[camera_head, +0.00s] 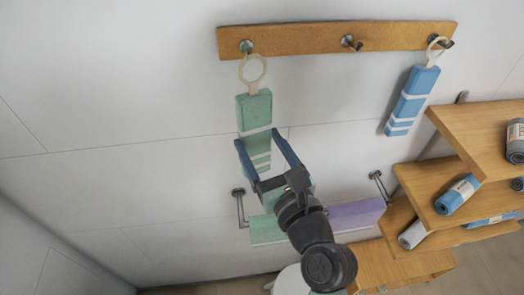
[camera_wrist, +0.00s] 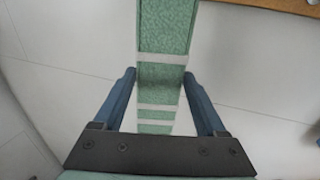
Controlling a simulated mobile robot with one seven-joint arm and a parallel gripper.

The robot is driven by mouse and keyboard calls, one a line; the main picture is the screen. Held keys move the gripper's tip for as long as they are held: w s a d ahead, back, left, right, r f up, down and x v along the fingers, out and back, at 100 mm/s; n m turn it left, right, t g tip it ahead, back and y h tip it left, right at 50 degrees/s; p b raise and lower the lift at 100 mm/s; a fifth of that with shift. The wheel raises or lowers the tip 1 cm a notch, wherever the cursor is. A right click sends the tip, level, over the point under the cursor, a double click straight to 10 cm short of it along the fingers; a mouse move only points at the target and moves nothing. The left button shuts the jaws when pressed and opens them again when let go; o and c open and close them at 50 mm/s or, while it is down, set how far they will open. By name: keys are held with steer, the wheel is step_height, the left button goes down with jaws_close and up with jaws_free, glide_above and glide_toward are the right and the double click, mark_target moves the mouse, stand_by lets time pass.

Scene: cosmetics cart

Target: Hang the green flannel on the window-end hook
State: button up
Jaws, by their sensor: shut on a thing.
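The green flannel (camera_head: 254,108) is a folded, long strip with white bands and a pale loop (camera_head: 254,70) at its top. It hangs upright below the left hook (camera_head: 246,46) of the wooden rail. The loop's top meets that hook; I cannot tell whether it is around the peg. My gripper (camera_head: 258,138) is shut on the flannel's lower part from both sides. In the wrist view the flannel (camera_wrist: 165,28) runs up between the two blue fingers (camera_wrist: 160,76). No window shows, so I cannot tell which end is the window end.
The wooden rail (camera_head: 300,39) has a bare middle hook (camera_head: 351,42) and a blue flannel (camera_head: 411,98) on the right hook (camera_head: 442,42). Below, a towel bar holds a green towel (camera_head: 266,231) and a purple towel (camera_head: 356,214). Wooden shelves (camera_head: 468,135) with rolled towels stand at right.

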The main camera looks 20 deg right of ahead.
steer(key=w+d+f+b, duration=0.2)
steer(key=w+b, duration=0.1)
steer(key=w, duration=0.4)
steer(key=shift+w+f+b, duration=0.25)
steer(key=shift+w+b, duration=0.05)
steer(key=shift+w, duration=0.1)
stand_by(0.6)
steer(key=shift+d+f, duration=0.1)
steer(key=shift+f, duration=0.05)
stand_by(0.4)
steer(key=o, duration=1.3)
steer(key=s+b, duration=0.3)
steer(key=s, duration=0.9)
steer(key=shift+s+b, duration=0.2)
steer(key=shift+b, duration=0.2)
steer(key=shift+s, duration=0.3)
